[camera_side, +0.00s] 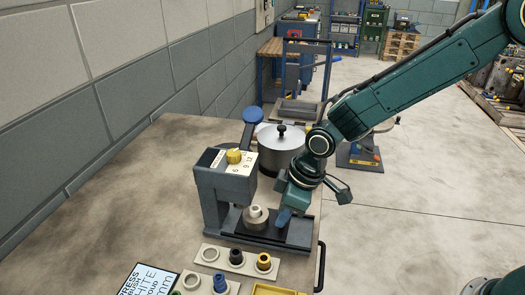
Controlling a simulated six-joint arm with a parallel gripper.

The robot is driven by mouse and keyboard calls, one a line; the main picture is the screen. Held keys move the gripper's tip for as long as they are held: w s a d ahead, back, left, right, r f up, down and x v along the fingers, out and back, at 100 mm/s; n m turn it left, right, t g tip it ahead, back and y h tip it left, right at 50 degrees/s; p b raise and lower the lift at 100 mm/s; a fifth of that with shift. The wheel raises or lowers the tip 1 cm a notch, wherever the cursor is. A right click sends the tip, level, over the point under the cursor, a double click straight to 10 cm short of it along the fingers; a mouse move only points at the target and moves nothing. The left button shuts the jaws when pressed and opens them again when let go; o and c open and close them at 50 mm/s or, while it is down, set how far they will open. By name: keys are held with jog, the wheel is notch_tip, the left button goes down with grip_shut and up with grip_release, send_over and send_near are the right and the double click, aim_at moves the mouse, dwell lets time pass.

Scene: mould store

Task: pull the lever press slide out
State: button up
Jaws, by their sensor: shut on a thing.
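The lever press (212,197) is a dark grey machine on the tabletop, with a yellow knob (234,156) on its head and a blue ball-ended lever (252,115) raised behind. Its slide (297,232) is a dark flat plate extending right from the base. A pale ring-shaped part on a round grey block (256,217) sits under and in front of the press head. My gripper (286,218) points down at the slide's right part, just right of the round block. It is shut on the slide, though the contact itself is small and partly hidden by the fingers.
A lidded metal pot (279,148) stands close behind my gripper. A pale rack (207,255) with coloured bushes lies in front of the press. A yellow tray (278,290) and a printed card (146,282) are at the front edge. A black handle (321,265) is on the table's right side.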

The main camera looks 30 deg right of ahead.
jog(key=shift+s+d, duration=0.35)
jog(key=shift+s, duration=0.05)
jog(key=shift+s+d, duration=0.1)
jog(key=shift+d, duration=0.05)
dwell(0.4)
jog(key=shift+s+d, duration=2.3)
jog(key=shift+d, duration=0.05)
jog(key=o, duration=1.5)
jog(key=shift+r, duration=0.15)
